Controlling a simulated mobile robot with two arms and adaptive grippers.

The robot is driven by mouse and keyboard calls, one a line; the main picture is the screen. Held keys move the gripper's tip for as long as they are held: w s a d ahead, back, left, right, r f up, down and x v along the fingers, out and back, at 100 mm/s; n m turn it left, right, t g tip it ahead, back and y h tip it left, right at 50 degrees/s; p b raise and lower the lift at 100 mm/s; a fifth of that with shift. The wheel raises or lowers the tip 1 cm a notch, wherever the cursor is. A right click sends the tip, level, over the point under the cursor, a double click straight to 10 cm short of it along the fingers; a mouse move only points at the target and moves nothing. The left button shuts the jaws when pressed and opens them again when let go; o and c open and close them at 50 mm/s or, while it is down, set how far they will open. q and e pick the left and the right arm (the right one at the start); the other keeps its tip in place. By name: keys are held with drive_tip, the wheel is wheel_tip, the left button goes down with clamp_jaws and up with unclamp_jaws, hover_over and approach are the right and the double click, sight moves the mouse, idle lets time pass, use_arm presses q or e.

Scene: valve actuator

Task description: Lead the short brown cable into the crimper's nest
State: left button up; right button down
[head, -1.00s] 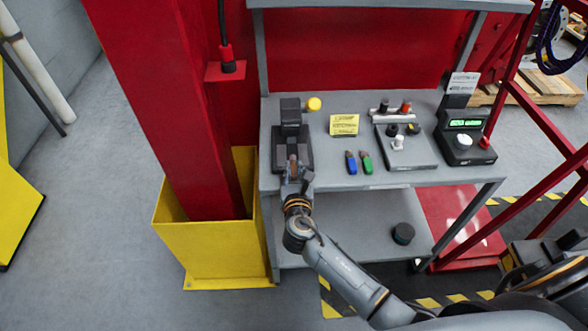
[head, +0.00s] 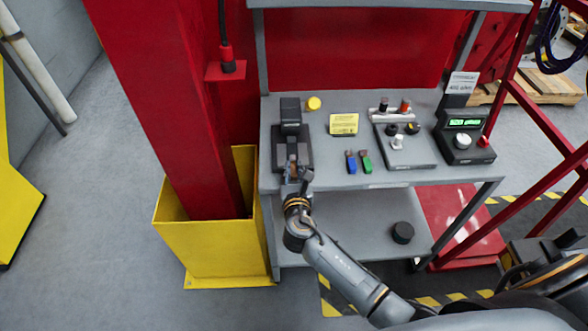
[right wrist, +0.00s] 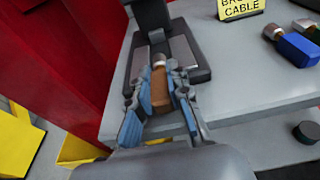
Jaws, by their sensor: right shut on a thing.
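The crimper (head: 291,108) is a dark grey press with a flat base at the left end of the bench. It also shows in the right wrist view (right wrist: 190,57). My right gripper (head: 296,172) is at the front edge of its base. In the right wrist view, the gripper (right wrist: 162,88) is shut on the short brown cable (right wrist: 161,92), between blue-grey finger pads. The cable's pale tip points toward the crimper and lies over or at its base. I cannot tell whether it is inside the nest. My left gripper is not in view.
Blue (head: 351,164) and green (head: 366,163) connectors lie right of the crimper, near a yellow label (head: 344,124). A grey fixture board (head: 410,153) and a tester with a green display (head: 465,123) stand farther right. A red column (head: 165,100) rises left of the bench.

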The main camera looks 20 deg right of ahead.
drive_tip(key=shift+w+d+r+p, duration=0.15)
drive_tip(key=shift+d+r+p, duration=0.1)
drive_tip(key=shift+p, duration=0.4)
idle(0.9)
